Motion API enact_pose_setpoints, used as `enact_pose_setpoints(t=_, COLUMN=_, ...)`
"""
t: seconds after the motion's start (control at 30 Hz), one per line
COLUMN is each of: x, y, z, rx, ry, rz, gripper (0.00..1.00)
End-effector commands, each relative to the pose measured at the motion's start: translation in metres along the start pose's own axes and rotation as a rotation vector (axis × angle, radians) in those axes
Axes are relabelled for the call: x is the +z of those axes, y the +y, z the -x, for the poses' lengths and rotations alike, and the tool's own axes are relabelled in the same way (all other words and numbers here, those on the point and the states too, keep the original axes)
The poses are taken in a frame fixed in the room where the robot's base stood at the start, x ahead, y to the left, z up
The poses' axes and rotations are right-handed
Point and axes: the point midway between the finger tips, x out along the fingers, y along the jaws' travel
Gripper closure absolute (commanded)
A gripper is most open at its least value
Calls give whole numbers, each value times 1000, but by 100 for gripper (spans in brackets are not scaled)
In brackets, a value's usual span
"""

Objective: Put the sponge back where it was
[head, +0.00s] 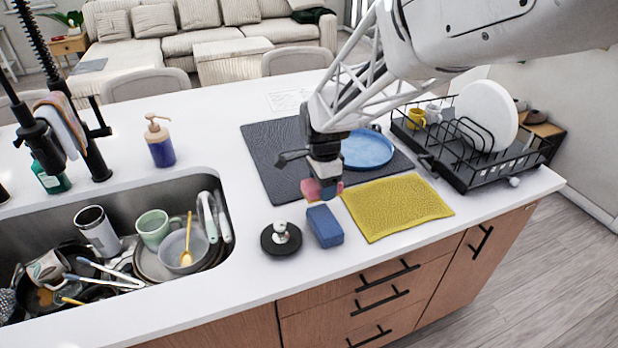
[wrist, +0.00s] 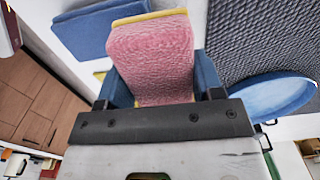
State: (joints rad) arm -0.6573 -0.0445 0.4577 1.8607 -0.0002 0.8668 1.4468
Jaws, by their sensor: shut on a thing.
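My gripper (head: 322,190) is shut on a pink sponge (wrist: 155,58) with a yellow edge. The sponge sits between the blue finger pads in the wrist view. In the head view the pink sponge (head: 310,188) is partly hidden by the gripper. It is over the counter, close behind a blue block-like sponge (head: 325,227); I cannot tell its exact height. The blue sponge lies on the counter between a black round scrubber with a white knob (head: 281,238) and a yellow cloth (head: 398,206). It also shows at the upper left of the wrist view (wrist: 95,28).
A dark mat (head: 268,160) with a blue plate (head: 366,149) lies behind the gripper. A black dish rack (head: 470,165) stands at right. The sink (head: 203,180) at left holds several dishes. A soap bottle (head: 159,142) stands behind it. Bare counter (head: 238,225) lies between sink and scrubber.

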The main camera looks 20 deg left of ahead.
Motion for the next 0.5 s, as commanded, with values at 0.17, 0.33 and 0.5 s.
enact_pose_setpoints(t=0.17, x=15, y=26, z=-5, rx=0, ry=0, rz=5, gripper=65)
enact_pose_setpoints(t=0.33, x=20, y=36, z=-8, rx=0, ry=0, rz=5, gripper=65)
enact_pose_setpoints(t=0.5, x=21, y=37, z=-8, rx=0, ry=0, rz=4, gripper=65)
